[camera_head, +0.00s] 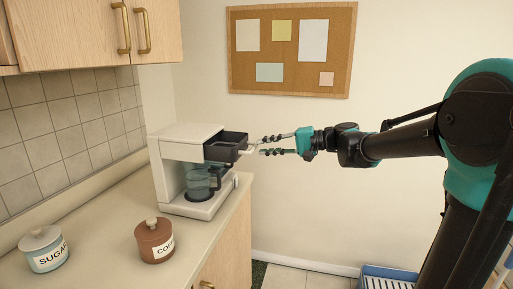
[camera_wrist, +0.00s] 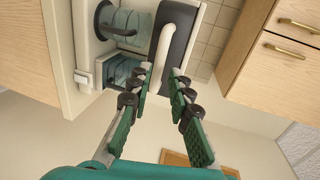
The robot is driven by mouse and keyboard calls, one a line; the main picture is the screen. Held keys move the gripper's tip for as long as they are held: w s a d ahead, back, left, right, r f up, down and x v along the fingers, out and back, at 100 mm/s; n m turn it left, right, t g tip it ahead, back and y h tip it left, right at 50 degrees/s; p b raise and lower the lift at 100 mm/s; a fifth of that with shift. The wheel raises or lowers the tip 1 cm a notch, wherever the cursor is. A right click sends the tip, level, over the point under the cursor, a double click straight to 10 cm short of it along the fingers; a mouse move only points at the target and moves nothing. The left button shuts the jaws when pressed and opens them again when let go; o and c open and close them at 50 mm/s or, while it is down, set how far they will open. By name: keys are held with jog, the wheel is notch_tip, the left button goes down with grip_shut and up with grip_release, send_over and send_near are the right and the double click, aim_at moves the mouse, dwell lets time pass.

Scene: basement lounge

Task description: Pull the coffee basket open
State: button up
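The white coffee maker (camera_head: 187,143) stands on the counter. Its dark coffee basket (camera_head: 222,152) sticks out of the upper front like a drawer, with its open top showing. A pale handle (camera_head: 247,152) is at the basket's front; in the wrist view the pale handle (camera_wrist: 166,58) runs along the dark basket (camera_wrist: 181,33). My gripper (camera_head: 260,147) is at the handle's outer end. Its fingers are apart, one on each side of the handle's line in the wrist view (camera_wrist: 162,76). I cannot tell whether either finger touches it.
A glass carafe (camera_head: 203,180) sits below the basket. A brown coffee canister (camera_head: 155,241) and a blue sugar canister (camera_head: 44,250) stand on the counter (camera_head: 105,215). Wooden cabinets (camera_head: 85,30) hang above at left. A blue crate (camera_head: 387,272) is on the floor. Open space lies right of the coffee maker.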

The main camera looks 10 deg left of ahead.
jog(key=v, duration=0.7)
jog(key=shift+d, duration=0.3)
jog(key=shift+r, duration=0.1)
jog(key=s+d+f+t+h, duration=0.1)
jog(key=s+d+f+h, duration=0.3)
jog(key=f, duration=0.6)
jog(key=s+d+f+h, duration=0.3)
jog(key=s+d+f, duration=0.15)
jog(key=f, duration=0.45)
jog(key=s+d+f+t+h, duration=0.1)
jog(key=s+d+f+h, duration=0.35)
jog(key=f, duration=0.55)
jog(key=s+d+f+h, duration=0.4)
jog(key=d+f, duration=0.2)
jog(key=d, duration=0.4)
jog(key=shift+s+n+t, duration=0.4)
jog(key=shift+a, duration=0.15)
